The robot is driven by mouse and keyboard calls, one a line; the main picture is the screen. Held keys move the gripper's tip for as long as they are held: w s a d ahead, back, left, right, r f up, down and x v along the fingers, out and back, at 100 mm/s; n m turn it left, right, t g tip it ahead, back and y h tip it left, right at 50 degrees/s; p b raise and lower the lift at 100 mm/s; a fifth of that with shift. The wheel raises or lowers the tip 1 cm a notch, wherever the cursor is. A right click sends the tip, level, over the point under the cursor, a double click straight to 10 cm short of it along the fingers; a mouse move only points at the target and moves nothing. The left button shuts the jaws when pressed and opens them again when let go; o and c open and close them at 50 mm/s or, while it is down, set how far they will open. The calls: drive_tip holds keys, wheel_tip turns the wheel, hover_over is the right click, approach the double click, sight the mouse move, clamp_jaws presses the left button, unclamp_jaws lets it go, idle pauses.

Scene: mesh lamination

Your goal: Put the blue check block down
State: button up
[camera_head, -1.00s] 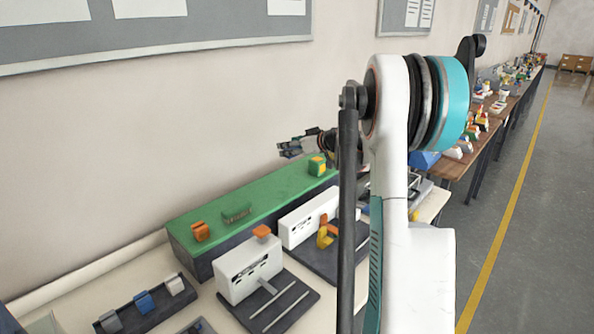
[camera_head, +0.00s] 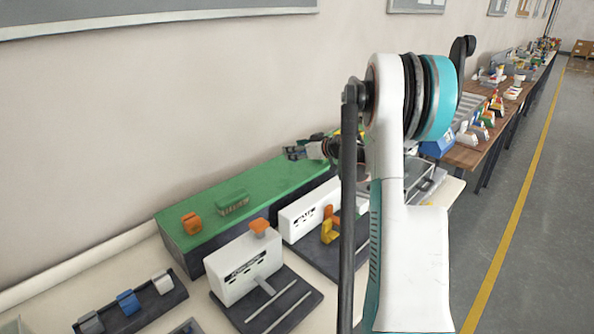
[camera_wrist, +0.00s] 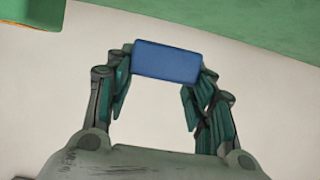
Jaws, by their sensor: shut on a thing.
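The blue check block (camera_wrist: 166,62) shows in the wrist view as a blue rectangle at the tips of my gripper (camera_wrist: 162,82). The fingers are shut on it from both sides, and the space behind it between the fingers is empty. In the head view my gripper (camera_head: 293,153) points left, at the back edge of the long green-topped box (camera_head: 278,178). The held block is too small to make out there. Whether it touches any surface cannot be told.
On the green top are an orange block (camera_head: 191,223) and a green block (camera_head: 232,203). In front are white units (camera_head: 240,268) on dark bases. A dark rack (camera_head: 106,322) at lower left holds grey, blue and white pieces. The wall stands behind.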

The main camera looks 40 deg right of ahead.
sight(297, 173)
drive_tip(key=shift+f+b, duration=0.9)
drive_tip(key=shift+f, duration=2.15)
drive_tip(key=shift+f, duration=0.15)
drive_tip(key=o, duration=1.2)
drive_tip(key=shift+s+r, duration=0.1)
drive_tip(key=shift+r, duration=0.15)
drive_tip(key=p+v, duration=0.3)
drive_tip(key=v, duration=0.8)
drive_tip(key=shift+s, duration=0.4)
